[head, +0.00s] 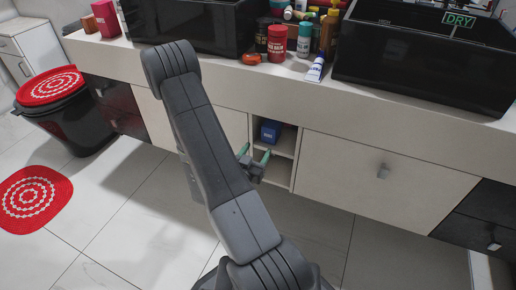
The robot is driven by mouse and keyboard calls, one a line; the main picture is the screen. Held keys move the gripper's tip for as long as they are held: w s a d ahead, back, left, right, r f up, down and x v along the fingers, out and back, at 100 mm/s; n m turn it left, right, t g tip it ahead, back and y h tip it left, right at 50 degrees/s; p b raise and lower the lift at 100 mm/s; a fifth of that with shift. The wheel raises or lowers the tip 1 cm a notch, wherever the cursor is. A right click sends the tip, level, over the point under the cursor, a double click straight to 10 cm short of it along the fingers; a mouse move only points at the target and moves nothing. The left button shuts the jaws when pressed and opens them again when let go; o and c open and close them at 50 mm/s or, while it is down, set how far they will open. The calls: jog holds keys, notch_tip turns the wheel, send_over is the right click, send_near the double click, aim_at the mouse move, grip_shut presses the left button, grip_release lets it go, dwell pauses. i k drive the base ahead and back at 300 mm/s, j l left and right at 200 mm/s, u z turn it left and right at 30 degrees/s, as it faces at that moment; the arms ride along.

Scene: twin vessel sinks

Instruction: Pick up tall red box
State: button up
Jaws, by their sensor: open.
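A tall red box (106,19) stands upright on the left part of the pale counter (100,55), close to the left black sink. My gripper (254,153) is in front of the cabinet below the counter, low and to the right of the box. Its two green-tipped fingers are apart, with nothing visible between them. The gripper is well away from the box. My arm partly hides the gripper's body.
A small orange-brown item (89,24) is beside the box. Two black vessel sinks (190,30) (425,60) flank several bottles and a red jar (277,43). A blue box (270,131) sits in an open shelf niche.

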aim_at(105, 17)
jog(key=u, duration=1.3)
